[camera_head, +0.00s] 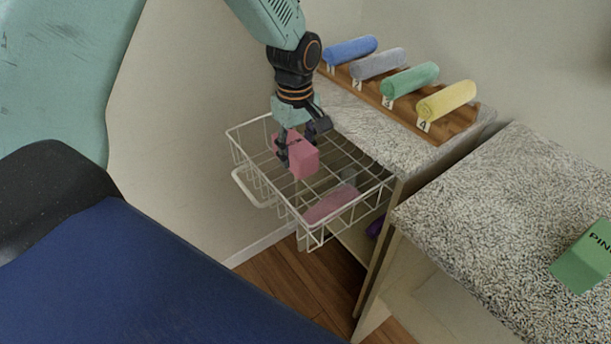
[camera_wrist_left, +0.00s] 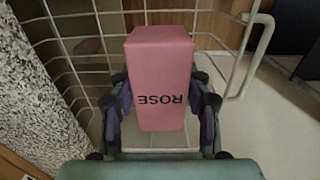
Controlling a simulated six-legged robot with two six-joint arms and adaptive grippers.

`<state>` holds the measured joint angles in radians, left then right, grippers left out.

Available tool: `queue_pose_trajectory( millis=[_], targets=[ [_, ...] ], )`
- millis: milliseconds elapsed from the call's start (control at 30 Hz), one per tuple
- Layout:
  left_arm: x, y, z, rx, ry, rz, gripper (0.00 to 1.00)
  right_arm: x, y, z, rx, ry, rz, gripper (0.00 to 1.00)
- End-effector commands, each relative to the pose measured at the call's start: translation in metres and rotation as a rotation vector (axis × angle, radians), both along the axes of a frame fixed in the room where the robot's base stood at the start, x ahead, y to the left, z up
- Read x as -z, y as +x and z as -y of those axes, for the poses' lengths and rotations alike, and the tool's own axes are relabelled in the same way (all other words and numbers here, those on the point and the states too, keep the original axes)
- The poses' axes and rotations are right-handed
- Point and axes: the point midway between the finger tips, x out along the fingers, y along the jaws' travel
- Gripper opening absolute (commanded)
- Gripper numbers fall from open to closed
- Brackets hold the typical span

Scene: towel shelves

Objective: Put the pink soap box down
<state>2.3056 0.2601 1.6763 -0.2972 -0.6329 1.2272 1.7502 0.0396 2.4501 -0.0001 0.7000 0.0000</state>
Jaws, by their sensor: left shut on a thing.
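The pink soap box (camera_head: 304,160) is held in my left gripper (camera_head: 302,147), inside the outline of the white wire basket (camera_head: 246,189). In the left wrist view the pink box (camera_wrist_left: 160,60) stands between the fingers of the left gripper (camera_wrist_left: 160,112), which are shut on its sides. The word ROSE shows upside down on its face. Basket wires (camera_wrist_left: 95,45) lie behind it. I cannot tell whether the box touches the basket floor. My right gripper is not in view.
A flat pink item (camera_head: 331,204) lies in the basket's near part. Rolled blue, grey, green and yellow towels (camera_head: 447,100) rest on a numbered wooden board (camera_head: 455,127). A green box (camera_head: 584,258) stands on the speckled counter (camera_head: 500,215) at right.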

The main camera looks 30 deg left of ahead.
Motion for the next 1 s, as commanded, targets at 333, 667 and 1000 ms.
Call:
queue_pose_trajectory(
  millis=[333, 667, 1000],
  targets=[
    [0.041, 0.0, -0.001, 0.001, 0.0, 0.001, 0.08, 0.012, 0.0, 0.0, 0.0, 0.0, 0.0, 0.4],
    [0.075, 0.0, -0.001, 0.002, 0.001, 0.001, 0.08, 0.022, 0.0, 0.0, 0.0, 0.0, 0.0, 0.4],
    [0.077, 0.0, -0.001, 0.002, 0.0, 0.0, 0.5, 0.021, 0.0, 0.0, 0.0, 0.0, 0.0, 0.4]
  ],
)
